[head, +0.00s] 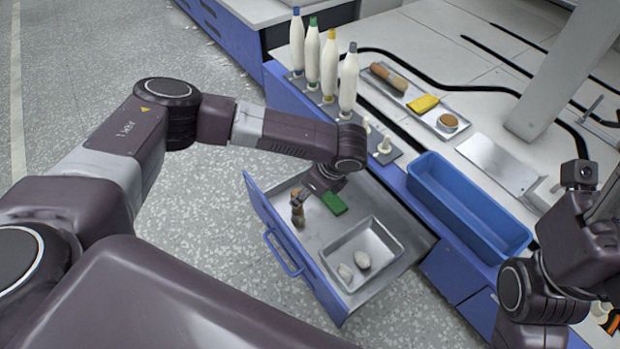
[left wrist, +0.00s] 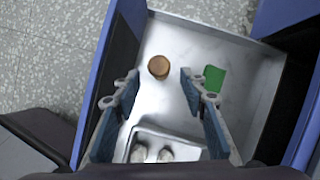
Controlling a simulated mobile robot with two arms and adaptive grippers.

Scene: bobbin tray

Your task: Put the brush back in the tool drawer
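A brown, round-topped piece (head: 298,216) that looks like the brush stands upright in the open drawer (head: 265,215), near its front wall. In the left wrist view, the brush (left wrist: 159,67) shows its round wooden end between and beyond my fingertips. My left gripper (head: 299,196) is over the drawer, just above the brush. In the left wrist view, its fingers (left wrist: 157,84) are spread wide, with clear space on both sides of the brush. The brush's lower part is hard to make out. My right arm is at the right edge; its fingers cannot be made out.
The drawer also holds a green block (head: 333,203) and a metal tray (head: 390,236) with two pale pieces. On the worktop are several bobbins (head: 329,68), a blue bin (head: 470,215), and a tray (head: 418,112) with a brown tool, yellow cloth and round tin.

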